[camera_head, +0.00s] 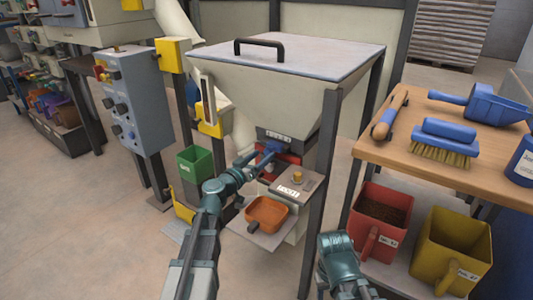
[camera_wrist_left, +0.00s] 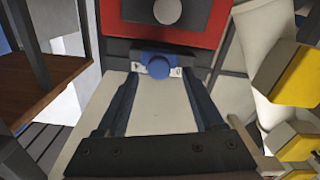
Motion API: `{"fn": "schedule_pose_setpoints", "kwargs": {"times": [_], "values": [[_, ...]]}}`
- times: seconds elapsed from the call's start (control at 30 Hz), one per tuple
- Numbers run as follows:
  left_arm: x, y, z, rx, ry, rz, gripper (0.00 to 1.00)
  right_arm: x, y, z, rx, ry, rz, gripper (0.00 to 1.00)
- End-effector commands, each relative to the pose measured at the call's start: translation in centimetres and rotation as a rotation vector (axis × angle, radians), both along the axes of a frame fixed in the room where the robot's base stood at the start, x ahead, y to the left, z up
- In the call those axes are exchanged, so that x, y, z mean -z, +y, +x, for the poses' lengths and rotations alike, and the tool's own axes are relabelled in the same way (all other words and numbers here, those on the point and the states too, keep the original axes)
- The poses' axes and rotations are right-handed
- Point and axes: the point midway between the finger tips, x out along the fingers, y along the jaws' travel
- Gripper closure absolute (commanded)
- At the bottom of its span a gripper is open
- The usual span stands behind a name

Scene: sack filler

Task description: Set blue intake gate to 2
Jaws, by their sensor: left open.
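The blue intake gate handle (camera_head: 272,148) sits low on the front of the hopper, by a pale marked strip (camera_head: 278,134) whose digits are too small to read. In the left wrist view the blue knob (camera_wrist_left: 158,66) lies between the tips of my fingers, in front of a dark bar with pale marks. My left gripper (camera_head: 260,158) reaches up to the handle from below left. In the left wrist view the jaws (camera_wrist_left: 159,78) are open, with a gap visible on each side of the knob. Only a teal part of my right arm shows at the bottom; its fingers are not visible.
A red panel (camera_wrist_left: 200,20) lies beside the knob. Below the gate are a grey box with a brass knob (camera_head: 297,177) and an orange tray (camera_head: 267,213). Hopper legs (camera_head: 322,190) stand close on the right. A workbench (camera_head: 430,125) with blue tools is further right.

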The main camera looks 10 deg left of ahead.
Motion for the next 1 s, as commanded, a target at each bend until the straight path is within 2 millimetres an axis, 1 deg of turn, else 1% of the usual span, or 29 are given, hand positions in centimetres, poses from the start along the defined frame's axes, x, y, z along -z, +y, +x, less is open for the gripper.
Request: {"fn": "schedule_pose_setpoints", "kwargs": {"times": [0.03, 0.1, 0.3, 0.4, 0.6, 1.0], "values": [[0.0, 0.4, -1.7, -0.002, 0.0, 0.0, 0.31, 0.0, 0.0, 0.0, 0.0, 0.0, 0.0, 0.48], [0.0, 1.0, -3.2, -0.003, 0.0, 0.0, 0.31, 0.0, 0.0, 0.0, 0.0, 0.0, 0.0, 0.48], [0.0, 2.3, -6.8, -0.002, 0.0, 0.0, 0.31, 0.0, 0.0, 0.0, 0.0, 0.0, 0.0, 0.48], [0.0, 2.8, -8.1, -0.001, 0.0, 0.0, 0.31, 0.0, 0.0, 0.0, 0.0, 0.0, 0.0, 0.48], [0.0, 3.3, -9.4, 0.0, 0.0, 0.0, 0.31, 0.0, 0.0, 0.0, 0.0, 0.0, 0.0, 0.48], [0.0, 3.4, -9.5, 0.001, 0.0, 0.0, 0.31, 0.0, 0.0, 0.0, 0.0, 0.0, 0.0, 0.48]]}}
